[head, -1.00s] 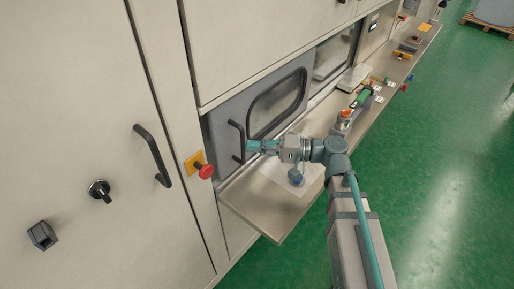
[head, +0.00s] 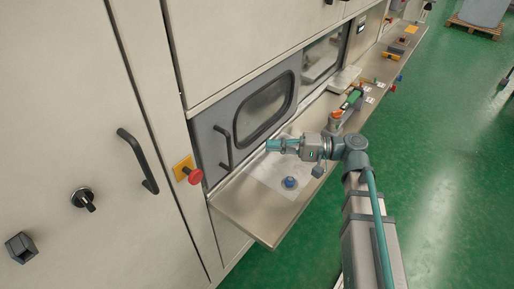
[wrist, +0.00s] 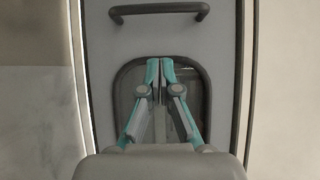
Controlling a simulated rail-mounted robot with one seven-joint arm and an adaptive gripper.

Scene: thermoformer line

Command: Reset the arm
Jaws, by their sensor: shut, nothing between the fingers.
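My gripper (head: 270,145) has teal fingers and is held above the near end of the steel shelf, in front of the grey windowed door. In the wrist view my gripper (wrist: 160,68) is shut, with the fingertips together and nothing between them. The fingers point toward the grey door (wrist: 220,50) and overlap its dark window in that view. My arm reaches in from the lower right in the head view.
The door's black handle (head: 223,148) is left of my gripper. A red button (head: 195,177) sits on a yellow plate. A blue round item (head: 290,183) lies on a pale sheet on the steel shelf (head: 262,222). Several items stand further along it.

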